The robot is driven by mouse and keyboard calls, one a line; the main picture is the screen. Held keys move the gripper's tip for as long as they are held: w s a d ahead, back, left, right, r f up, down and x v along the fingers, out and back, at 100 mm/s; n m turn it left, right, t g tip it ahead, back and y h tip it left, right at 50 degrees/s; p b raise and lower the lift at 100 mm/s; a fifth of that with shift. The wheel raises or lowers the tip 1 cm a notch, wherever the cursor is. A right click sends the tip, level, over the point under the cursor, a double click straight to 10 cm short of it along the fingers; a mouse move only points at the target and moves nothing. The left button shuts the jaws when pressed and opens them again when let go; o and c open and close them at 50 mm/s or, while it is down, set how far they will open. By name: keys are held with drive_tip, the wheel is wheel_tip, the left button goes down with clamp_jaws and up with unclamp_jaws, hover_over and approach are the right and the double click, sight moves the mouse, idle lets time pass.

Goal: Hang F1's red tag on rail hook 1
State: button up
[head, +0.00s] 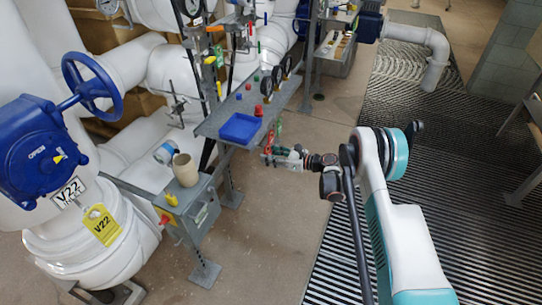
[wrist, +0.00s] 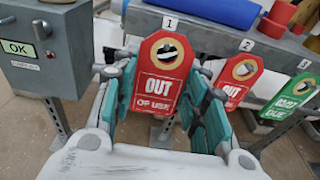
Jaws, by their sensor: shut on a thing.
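A red tag (wrist: 160,88) reading OUT OF USE is between the fingers of my gripper (wrist: 163,78) in the wrist view. My gripper is shut on its side edges. The tag is upright under the rail label 1 (wrist: 170,22). A metal piece, seemingly the hook, shows in the tag's hole (wrist: 168,50); I cannot tell whether the tag's weight rests on it. In the head view my gripper (head: 278,155) is at the front edge of the grey shelf (head: 222,112); the tag is too small to make out there.
Another red tag (wrist: 238,78) hangs under label 2, and a green tag (wrist: 290,96) under label 3, close to my right finger. A grey box with an OK display (wrist: 40,50) stands at left. A blue tray (head: 240,128) is on the shelf. Floor is clear at right.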

drive_tip(key=shift+x, duration=1.25)
idle(0.3)
drive_tip(key=shift+r, duration=0.25)
drive_tip(key=o, duration=0.8)
